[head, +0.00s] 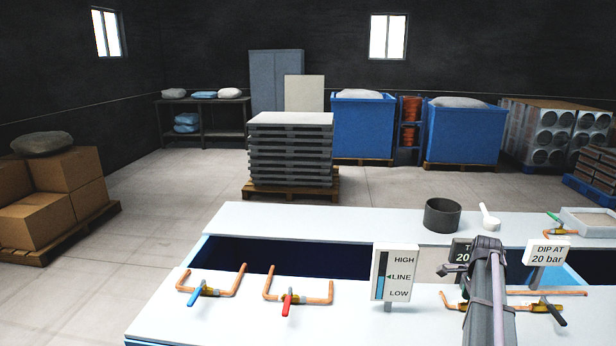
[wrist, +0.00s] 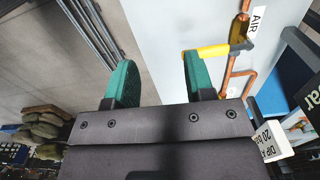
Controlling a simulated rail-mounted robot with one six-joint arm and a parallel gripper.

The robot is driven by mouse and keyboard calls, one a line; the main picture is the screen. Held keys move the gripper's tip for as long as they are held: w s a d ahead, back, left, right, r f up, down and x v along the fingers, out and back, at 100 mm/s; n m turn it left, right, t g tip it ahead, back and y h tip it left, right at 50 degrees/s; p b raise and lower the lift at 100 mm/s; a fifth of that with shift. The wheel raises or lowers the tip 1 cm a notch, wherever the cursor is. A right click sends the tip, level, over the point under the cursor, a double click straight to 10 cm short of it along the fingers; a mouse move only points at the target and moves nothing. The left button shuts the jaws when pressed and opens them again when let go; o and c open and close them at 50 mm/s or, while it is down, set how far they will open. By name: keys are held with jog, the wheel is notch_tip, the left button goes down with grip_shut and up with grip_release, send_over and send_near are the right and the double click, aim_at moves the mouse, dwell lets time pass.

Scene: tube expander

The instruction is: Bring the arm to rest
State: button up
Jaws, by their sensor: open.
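My gripper (wrist: 160,82) shows in the wrist view with its two green fingers apart and nothing held between them. A yellow valve handle (wrist: 208,51) on a copper pipe (wrist: 230,72) appears close by the right finger; I cannot tell if they touch. An AIR label (wrist: 257,20) is beside it. In the head view my arm (head: 488,290) reaches over the right part of the white bench (head: 240,312). The fingers are not clear there, and the arm partly covers a dark sign (head: 461,252).
The bench carries a blue-handled valve (head: 196,294), a red-handled valve (head: 288,303), a level sign (head: 394,273), a DIP AT 20 bar sign (head: 549,252), a dark pot (head: 442,216) and a white scoop (head: 488,217). Open floor lies left, near stacked boxes (head: 40,218).

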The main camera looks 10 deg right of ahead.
jog(key=s+a+n, duration=0.3)
jog(key=a+n, duration=0.4)
jog(key=a, duration=0.7)
jog(key=s+a+n, duration=0.4)
jog(key=a+n, duration=0.3)
jog(key=a, duration=0.8)
jog(key=s+a+n, duration=0.3)
jog(key=a+n, duration=0.5)
jog(key=a, duration=0.7)
jog(key=shift+s, duration=0.2)
